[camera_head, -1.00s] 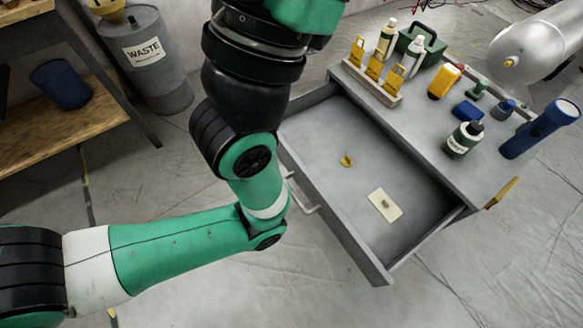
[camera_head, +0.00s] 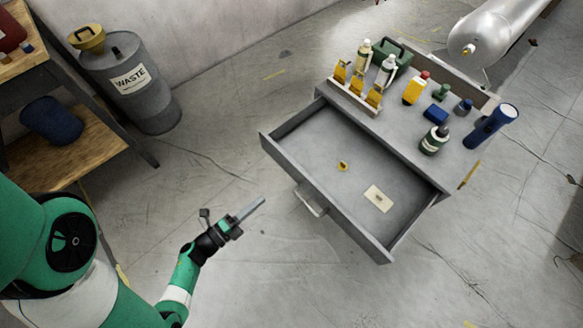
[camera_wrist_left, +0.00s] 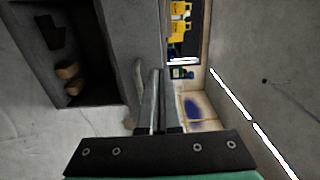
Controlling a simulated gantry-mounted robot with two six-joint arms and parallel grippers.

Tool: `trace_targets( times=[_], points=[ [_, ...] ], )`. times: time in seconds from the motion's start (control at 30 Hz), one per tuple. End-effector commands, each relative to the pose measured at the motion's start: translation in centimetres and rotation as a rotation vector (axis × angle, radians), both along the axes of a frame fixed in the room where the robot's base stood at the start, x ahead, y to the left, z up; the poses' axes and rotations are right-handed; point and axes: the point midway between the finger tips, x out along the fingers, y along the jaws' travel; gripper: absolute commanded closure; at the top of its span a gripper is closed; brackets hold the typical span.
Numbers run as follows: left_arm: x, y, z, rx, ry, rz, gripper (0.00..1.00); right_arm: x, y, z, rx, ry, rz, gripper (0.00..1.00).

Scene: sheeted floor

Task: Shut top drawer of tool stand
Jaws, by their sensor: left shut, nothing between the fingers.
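The tool stand (camera_head: 455,165) is grey, and its top drawer (camera_head: 330,215) is pulled well out toward the left and front. The drawer front carries a pale bar handle (camera_head: 311,200). Inside lie a small yellow piece (camera_head: 342,166) and a cream card (camera_head: 378,199). My left gripper (camera_head: 262,201) is shut and empty, and in the head view it shows left of the handle, with a gap between. In the left wrist view the closed fingers (camera_wrist_left: 158,78) point toward grey surfaces; their contact with anything cannot be told there. My right gripper is not in view.
The stand's top holds yellow-handled tools in a rack (camera_head: 355,95), bottles, a green box (camera_head: 393,55) and a blue flashlight (camera_head: 492,126). A grey waste drum (camera_head: 130,85) and wooden shelf (camera_head: 90,150) stand left. Floor before the drawer is clear.

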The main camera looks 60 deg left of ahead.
Motion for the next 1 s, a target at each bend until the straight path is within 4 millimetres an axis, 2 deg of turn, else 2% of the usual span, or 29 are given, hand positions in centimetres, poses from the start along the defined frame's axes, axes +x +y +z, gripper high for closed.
trace_targets(
  times=[0.23,0.47,0.63,0.8,1.0],
  points=[
    [0.7,0.3,-0.1,0.011,-0.003,-0.005,1.0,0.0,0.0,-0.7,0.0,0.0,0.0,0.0],
    [2.5,0.5,-0.3,0.005,-0.002,-0.013,1.0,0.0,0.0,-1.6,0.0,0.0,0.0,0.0],
    [5.0,1.1,-0.3,0.003,-0.004,-0.013,1.0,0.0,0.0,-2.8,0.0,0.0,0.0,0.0],
    [8.7,2.3,-0.3,0.005,-0.006,-0.009,1.0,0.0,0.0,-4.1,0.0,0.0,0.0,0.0],
    [12.1,3.3,-0.2,0.003,-0.003,-0.005,1.0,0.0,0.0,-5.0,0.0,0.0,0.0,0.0]
  ],
)
